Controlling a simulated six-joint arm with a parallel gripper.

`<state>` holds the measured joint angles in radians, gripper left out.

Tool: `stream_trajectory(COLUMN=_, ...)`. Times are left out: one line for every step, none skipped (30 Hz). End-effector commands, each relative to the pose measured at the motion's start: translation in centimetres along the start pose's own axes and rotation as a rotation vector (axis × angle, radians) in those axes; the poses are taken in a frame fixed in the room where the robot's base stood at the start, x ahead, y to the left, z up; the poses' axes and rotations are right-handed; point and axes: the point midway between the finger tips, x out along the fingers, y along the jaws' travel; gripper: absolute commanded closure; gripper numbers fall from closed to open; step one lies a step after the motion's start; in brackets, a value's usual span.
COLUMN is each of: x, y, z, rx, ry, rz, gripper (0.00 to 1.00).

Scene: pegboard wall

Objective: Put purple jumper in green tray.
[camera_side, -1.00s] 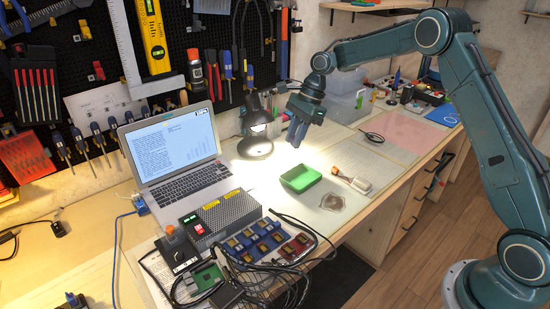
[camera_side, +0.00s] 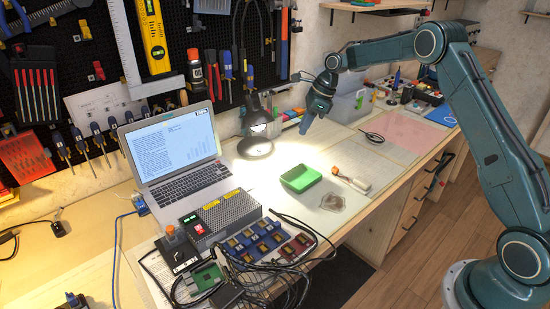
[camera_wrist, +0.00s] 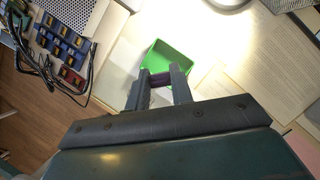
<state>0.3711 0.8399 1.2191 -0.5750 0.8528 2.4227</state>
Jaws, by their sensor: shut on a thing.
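The green tray (camera_side: 300,180) sits on the lit part of the bench, and it also shows in the wrist view (camera_wrist: 178,52), just beyond my fingertips. It looks empty where I can see into it. My gripper (camera_side: 305,130) is in the air above and behind the tray in the side view. In the wrist view my gripper (camera_wrist: 160,80) is shut on a small dark purple piece, the purple jumper (camera_wrist: 160,79), held between the fingertips. The jumper is too small to make out in the side view.
A lamp (camera_side: 255,145) and an open laptop (camera_side: 175,150) stand left of the tray. An orange-handled tool (camera_side: 350,180) and a clear flat item (camera_side: 333,202) lie to its right. A grey box with cables (camera_side: 226,215) is at the front left. Papers cover the bench to the right.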

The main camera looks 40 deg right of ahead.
Motion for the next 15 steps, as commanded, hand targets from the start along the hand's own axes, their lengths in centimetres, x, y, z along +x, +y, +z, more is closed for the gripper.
stream_trajectory(x=0.9, y=0.1, z=-0.4, rx=0.000, ry=0.001, rz=0.003, gripper=0.98)
stream_trajectory(x=1.4, y=0.1, z=-0.6, rx=0.000, ry=0.002, rz=0.004, gripper=0.98)
stream_trajectory(x=2.1, y=0.1, z=-0.8, rx=0.001, ry=0.002, rz=0.004, gripper=0.99)
stream_trajectory(x=2.6, y=0.1, z=-1.1, rx=0.000, ry=0.001, rz=0.004, gripper=0.99)
stream_trajectory(x=3.1, y=0.1, z=-1.3, rx=0.000, ry=0.002, rz=0.005, gripper=0.99)
stream_trajectory(x=3.8, y=0.1, z=-1.6, rx=0.000, ry=0.002, rz=0.004, gripper=0.99)
stream_trajectory(x=4.3, y=0.1, z=-1.8, rx=0.000, ry=0.002, rz=0.003, gripper=0.99)
stream_trajectory(x=4.9, y=0.1, z=-2.0, rx=-0.001, ry=0.002, rz=0.004, gripper=0.99)
stream_trajectory(x=5.6, y=0.1, z=-2.3, rx=0.000, ry=0.002, rz=0.004, gripper=0.99)
stream_trajectory(x=6.1, y=0.1, z=-2.5, rx=0.000, ry=0.002, rz=0.005, gripper=0.99)
stream_trajectory(x=6.6, y=0.1, z=-2.8, rx=-0.001, ry=0.002, rz=0.004, gripper=0.99)
stream_trajectory(x=7.4, y=0.1, z=-3.0, rx=-0.001, ry=0.002, rz=0.003, gripper=0.99)
stream_trajectory(x=7.9, y=0.1, z=-3.3, rx=0.000, ry=0.003, rz=0.004, gripper=0.99)
stream_trajectory(x=8.4, y=0.1, z=-3.5, rx=0.000, ry=0.002, rz=0.003, gripper=0.99)
stream_trajectory(x=9.1, y=0.1, z=-3.8, rx=-0.001, ry=0.002, rz=0.003, gripper=0.99)
